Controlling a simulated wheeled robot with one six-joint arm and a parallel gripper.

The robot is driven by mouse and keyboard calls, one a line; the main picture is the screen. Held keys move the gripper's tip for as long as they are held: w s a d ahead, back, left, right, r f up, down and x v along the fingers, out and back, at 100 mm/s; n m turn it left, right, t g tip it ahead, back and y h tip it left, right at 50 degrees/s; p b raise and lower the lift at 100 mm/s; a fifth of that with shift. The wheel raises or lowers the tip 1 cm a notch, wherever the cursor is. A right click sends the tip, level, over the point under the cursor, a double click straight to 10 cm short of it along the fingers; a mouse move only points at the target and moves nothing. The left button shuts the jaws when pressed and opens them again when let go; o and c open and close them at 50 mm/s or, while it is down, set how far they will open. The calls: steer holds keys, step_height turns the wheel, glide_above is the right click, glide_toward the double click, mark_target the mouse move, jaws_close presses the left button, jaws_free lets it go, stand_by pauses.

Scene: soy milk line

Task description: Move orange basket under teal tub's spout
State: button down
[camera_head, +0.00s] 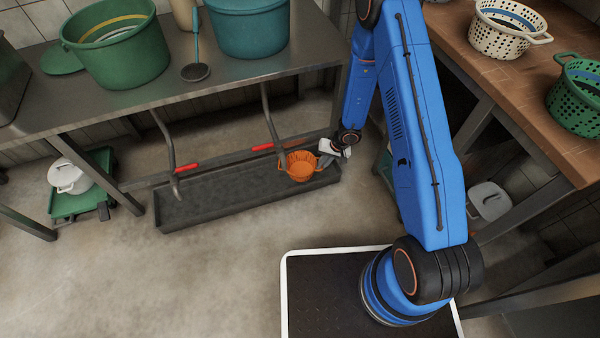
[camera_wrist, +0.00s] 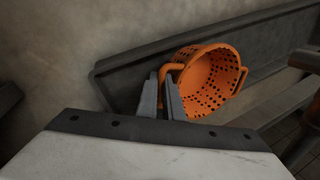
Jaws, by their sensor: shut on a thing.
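The orange basket (camera_head: 301,167) is a round perforated bowl with side handles, at the right end of the long dark trough (camera_head: 215,199). My gripper (camera_head: 325,158) is at its right side, shut on one handle. The wrist view shows the two fingers (camera_wrist: 161,97) closed at the handle of the basket (camera_wrist: 212,78), which looks tilted there. The teal tub (camera_head: 248,32) stands on the metal table. Its grey spout (camera_head: 271,118) comes down from the table's front edge and ends near the basket's left rim. I cannot tell whether the basket touches the trough floor.
A second grey spout (camera_head: 165,140) hangs farther left, below the green tub (camera_head: 115,48). Red levers (camera_head: 262,147) sit by the spouts. A green cart (camera_head: 85,200) with a white pot stands left. A wooden table (camera_head: 560,130) stands right. The floor before the trough is clear.

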glide_above(302, 171)
steer(key=shift+a, duration=0.15)
step_height(302, 171, down, 2)
steer(key=shift+f, duration=2.55)
steer(key=c, duration=1.9)
jaws_free()
steer(key=shift+r, duration=0.15)
steer(key=v, duration=1.1)
steer(key=shift+r, duration=0.4)
